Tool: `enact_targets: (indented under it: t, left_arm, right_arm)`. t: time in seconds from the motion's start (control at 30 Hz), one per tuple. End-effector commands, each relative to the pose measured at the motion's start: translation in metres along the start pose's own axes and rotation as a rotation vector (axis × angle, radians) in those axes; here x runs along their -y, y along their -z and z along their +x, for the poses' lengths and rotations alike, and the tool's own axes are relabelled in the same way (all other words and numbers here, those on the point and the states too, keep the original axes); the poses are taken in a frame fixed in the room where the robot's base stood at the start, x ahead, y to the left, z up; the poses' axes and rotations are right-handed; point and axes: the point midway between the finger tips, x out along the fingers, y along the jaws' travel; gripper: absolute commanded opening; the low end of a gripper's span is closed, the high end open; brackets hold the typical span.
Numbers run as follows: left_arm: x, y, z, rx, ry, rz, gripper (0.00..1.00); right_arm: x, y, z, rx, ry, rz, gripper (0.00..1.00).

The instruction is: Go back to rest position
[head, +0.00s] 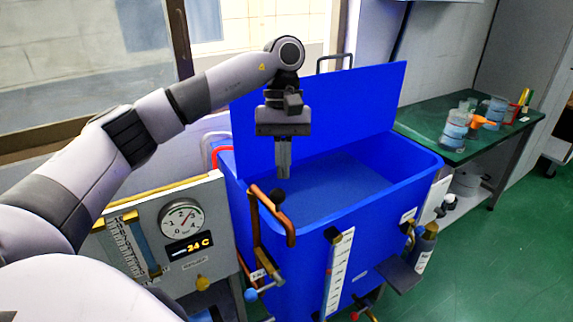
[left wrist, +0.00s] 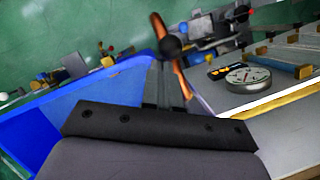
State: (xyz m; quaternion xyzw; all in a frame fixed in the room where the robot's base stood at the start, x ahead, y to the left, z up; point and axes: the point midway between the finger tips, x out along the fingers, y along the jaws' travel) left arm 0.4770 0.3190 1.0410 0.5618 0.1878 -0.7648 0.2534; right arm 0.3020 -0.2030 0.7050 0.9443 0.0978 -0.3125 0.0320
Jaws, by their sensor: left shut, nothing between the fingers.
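My left gripper (head: 283,172) points down over the near left part of an open blue tank (head: 370,240) in the head view. Its fingers are shut with nothing between them. A copper pipe (head: 268,215) with a black knob (head: 279,196) stands at the tank's left rim, just below the fingertips. In the left wrist view the fingers (left wrist: 167,88) show close to the black knob (left wrist: 170,46); I cannot tell whether they touch. The tank's lid (head: 320,120) stands raised behind the gripper. My right gripper is in neither view.
A panel with a gauge (head: 181,219) and a 24 C display (head: 188,247) stands left of the tank. A green table (head: 460,130) with jars is at the right. Green floor (head: 480,270) is clear at the front right.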

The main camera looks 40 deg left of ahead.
Motion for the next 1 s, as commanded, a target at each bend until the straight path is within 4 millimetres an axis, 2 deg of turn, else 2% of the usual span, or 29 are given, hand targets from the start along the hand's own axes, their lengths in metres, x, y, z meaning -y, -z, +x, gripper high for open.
enact_targets:
  t: [0.1,0.3,0.5,0.73,0.87,1.0]
  left_arm:
    - [0.000,-0.001,-0.023,-0.004,-0.003,-0.001,0.00]
    - [0.001,-0.002,-0.048,-0.004,-0.003,-0.001,0.00]
    - [0.002,-0.001,-0.058,-0.003,-0.002,-0.002,0.00]
    - [-0.002,-0.002,-0.055,0.001,-0.010,0.001,0.00]
    - [-0.030,-0.010,-0.034,0.033,-0.086,0.010,0.00]
    - [-0.093,-0.042,0.007,0.147,-0.274,-0.002,0.00]
  right_arm:
    - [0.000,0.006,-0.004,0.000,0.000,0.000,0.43]
    - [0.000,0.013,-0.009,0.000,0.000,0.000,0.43]
    - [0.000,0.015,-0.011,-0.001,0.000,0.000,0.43]
    - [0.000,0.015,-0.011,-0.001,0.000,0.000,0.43]
    - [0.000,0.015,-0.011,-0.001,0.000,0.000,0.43]
    - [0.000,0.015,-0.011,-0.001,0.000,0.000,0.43]
